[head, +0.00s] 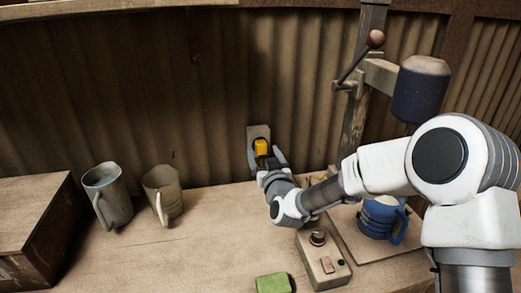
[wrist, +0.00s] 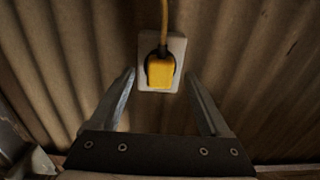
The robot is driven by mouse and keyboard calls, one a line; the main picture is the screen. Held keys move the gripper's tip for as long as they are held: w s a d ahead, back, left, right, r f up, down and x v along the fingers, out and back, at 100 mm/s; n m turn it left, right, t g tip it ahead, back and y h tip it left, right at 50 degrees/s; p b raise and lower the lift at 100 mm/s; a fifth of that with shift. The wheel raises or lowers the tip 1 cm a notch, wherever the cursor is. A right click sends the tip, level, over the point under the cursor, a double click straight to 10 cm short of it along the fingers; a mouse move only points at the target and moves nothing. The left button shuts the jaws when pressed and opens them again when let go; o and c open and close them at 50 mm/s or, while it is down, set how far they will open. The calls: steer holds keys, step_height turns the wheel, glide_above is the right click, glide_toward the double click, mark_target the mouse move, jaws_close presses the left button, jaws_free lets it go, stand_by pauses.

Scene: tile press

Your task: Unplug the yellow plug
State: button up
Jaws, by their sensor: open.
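The yellow plug (head: 261,147) sits in a pale wall socket plate (head: 259,131) on the corrugated wall. In the wrist view the plug (wrist: 160,73) sits in the dark round recess of the plate (wrist: 174,44), with a yellow cord (wrist: 164,22) rising from its top. My gripper (head: 266,157) is at the socket in the head view, close to the plug. In the wrist view my gripper (wrist: 161,72) is open, with one finger on each side below the plug and clear gaps to it. How far the fingertips are from the wall I cannot tell.
Two mugs, a grey one (head: 108,196) and a brownish one (head: 163,194), stand left on the bench (head: 190,255). A wooden box (head: 32,225) is at far left. A press (head: 380,75), blue mug (head: 381,218), control box (head: 323,262) and green block (head: 273,283) are at right and front.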

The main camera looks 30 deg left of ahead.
steer(key=shift+x, duration=0.85)
steer(key=shift+b, duration=1.1)
stand_by(0.5)
jaws_close()
stand_by(0.3)
steer(key=shift+s+d, duration=0.1)
steer(key=shift+b+v, duration=0.9)
steer(key=shift+v, duration=1.95)
steer(key=shift+s, duration=0.1)
